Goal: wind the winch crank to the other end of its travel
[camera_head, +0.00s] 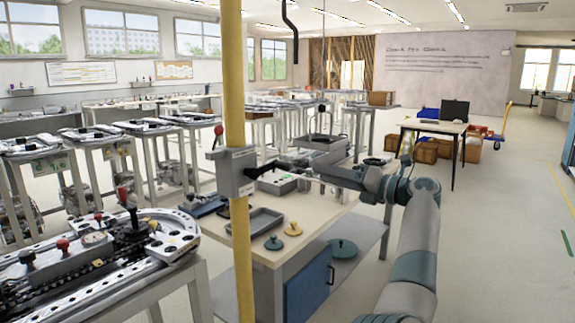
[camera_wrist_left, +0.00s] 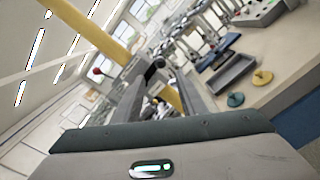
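The winch is a grey box (camera_head: 232,172) fixed to a yellow post (camera_head: 237,90). A red-knobbed lever (camera_head: 218,131) stands up from its top left. A dark crank part (camera_head: 254,172) sticks out from the box's right side toward my left gripper (camera_head: 278,167). In the left wrist view, the left gripper's two fingers (camera_wrist_left: 160,78) are spread, with a black cylindrical crank end (camera_wrist_left: 155,66) near their tips. I cannot tell if they touch it. The red knob (camera_wrist_left: 97,73) and yellow post (camera_wrist_left: 95,30) also show there. My right gripper is out of view.
A workbench (camera_head: 275,248) with a grey tray (camera_head: 254,221), a yellow knob piece (camera_head: 293,229) and green pieces stands below the winch. A track table (camera_head: 95,255) is at the left front. Open floor lies on the right.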

